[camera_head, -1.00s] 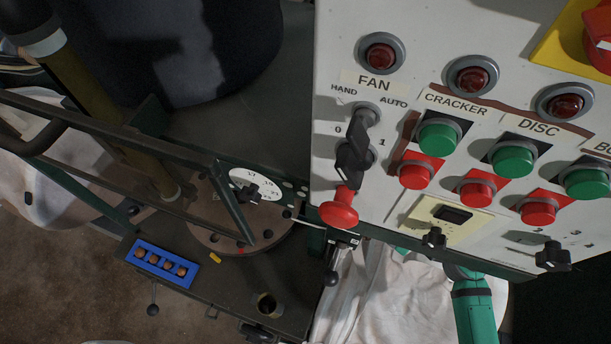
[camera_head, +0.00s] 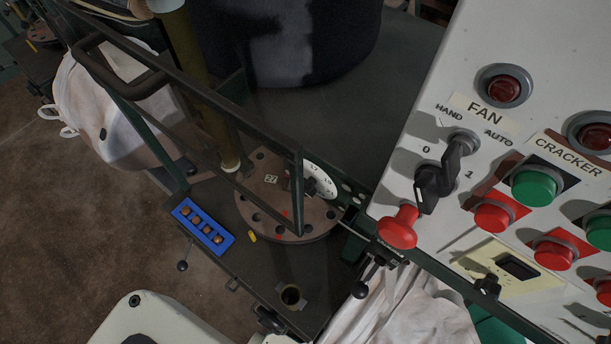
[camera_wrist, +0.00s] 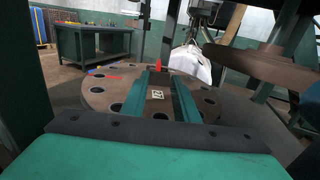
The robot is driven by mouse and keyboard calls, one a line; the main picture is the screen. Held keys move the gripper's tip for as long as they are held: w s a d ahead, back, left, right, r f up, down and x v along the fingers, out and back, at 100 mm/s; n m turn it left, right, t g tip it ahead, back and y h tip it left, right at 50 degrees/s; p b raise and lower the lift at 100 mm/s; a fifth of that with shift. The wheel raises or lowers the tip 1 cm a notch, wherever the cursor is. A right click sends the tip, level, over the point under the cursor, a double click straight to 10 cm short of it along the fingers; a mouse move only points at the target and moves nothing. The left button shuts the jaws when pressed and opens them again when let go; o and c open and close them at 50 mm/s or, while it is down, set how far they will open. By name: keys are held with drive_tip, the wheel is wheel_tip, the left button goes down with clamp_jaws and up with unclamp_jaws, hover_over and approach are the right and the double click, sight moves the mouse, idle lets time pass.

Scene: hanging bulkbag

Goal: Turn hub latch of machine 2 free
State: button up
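The brown round hub plate (camera_head: 256,221) with a ring of holes sits on the dark machine table in the head view. It carries a small square number label (camera_head: 271,179); a white dial (camera_head: 318,178) with a dark knob stands at its right edge. In the wrist view the plate (camera_wrist: 100,98) lies ahead, with a raised brown block and label (camera_wrist: 157,94) showing between my fingers. My gripper (camera_wrist: 167,76) has its two teal fingers apart, over the plate. Whether they touch the block is unclear. I cannot surely pick out the latch.
A control panel (camera_head: 400,165) with buttons and switches fills the right of the head view. A dark rail (camera_head: 215,100) crosses above the plate. A blue tray (camera_head: 203,225) sits left of it. In the wrist view, a brown disc (camera_wrist: 262,66) overhangs at right.

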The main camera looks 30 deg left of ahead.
drive_tip(key=a, duration=0.3)
drive_tip(key=s+a, duration=0.1)
drive_tip(key=a, duration=0.3)
drive_tip(key=s+a, duration=0.1)
drive_tip(key=a, duration=0.2)
drive_tip(key=shift+s+a+f, duration=0.15)
drive_tip(key=shift+a+f, duration=0.05)
drive_tip(key=shift+a, duration=0.2)
clamp_jaws()
